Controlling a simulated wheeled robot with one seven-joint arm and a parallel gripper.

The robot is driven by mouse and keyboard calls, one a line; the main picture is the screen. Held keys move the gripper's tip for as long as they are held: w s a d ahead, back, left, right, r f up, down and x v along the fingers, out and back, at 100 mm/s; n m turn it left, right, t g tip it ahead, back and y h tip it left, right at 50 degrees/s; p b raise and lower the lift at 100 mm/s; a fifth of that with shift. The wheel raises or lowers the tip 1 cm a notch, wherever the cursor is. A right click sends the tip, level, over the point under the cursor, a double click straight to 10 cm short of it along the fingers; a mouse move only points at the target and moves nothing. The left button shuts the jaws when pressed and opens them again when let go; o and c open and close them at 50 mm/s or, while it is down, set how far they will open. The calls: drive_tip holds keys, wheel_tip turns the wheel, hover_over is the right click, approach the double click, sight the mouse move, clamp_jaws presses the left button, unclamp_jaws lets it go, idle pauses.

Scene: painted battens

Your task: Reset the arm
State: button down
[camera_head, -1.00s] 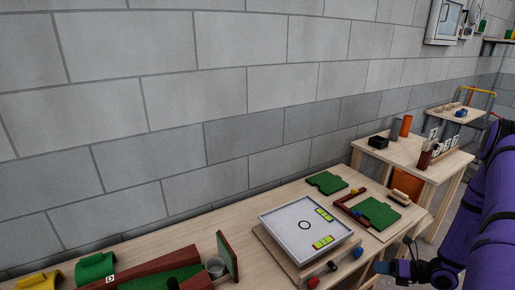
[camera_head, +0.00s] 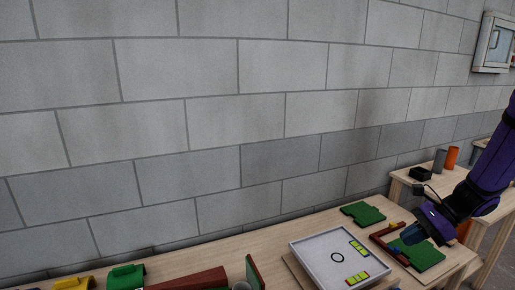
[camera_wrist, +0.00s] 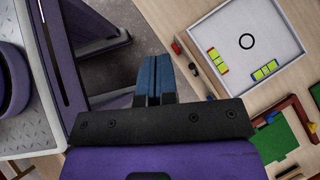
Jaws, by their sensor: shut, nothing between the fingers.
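My gripper (camera_head: 408,239) is at the right of the head view, over the right end of the wooden table (camera_head: 222,252), in front of a green board with a dark red frame. In the wrist view my gripper (camera_wrist: 153,80) points away from the camera with its blue fingers together and nothing between them. My purple arm comes in from the right edge in the head view.
A white tray (camera_head: 318,274) with yellow-green blocks lies on the table. A green piece (camera_head: 363,213) and a framed green board (camera_head: 427,258) lie near the right end. A second table (camera_head: 401,186) holds a black box (camera_head: 420,174) and cylinders. A block wall stands behind.

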drive_tip(key=s+a+r+n+h, duration=0.3)
drive_tip(key=s+a+r+n, duration=0.15)
drive_tip(key=r, duration=0.25)
drive_tip(key=s+a+r+n+h, duration=0.2)
drive_tip(key=s+a+r+n, duration=0.2)
drive_tip(key=r+n, duration=0.3)
drive_tip(key=s+a+r+n+t+h, duration=0.1)
drive_tip(key=s+r+n+t+h, duration=0.3)
drive_tip(key=s+r+n, duration=0.4)
drive_tip(key=s+r, duration=0.1)
drive_tip(key=s, duration=0.2)
drive_tip(key=shift+s+a+r, duration=0.3)
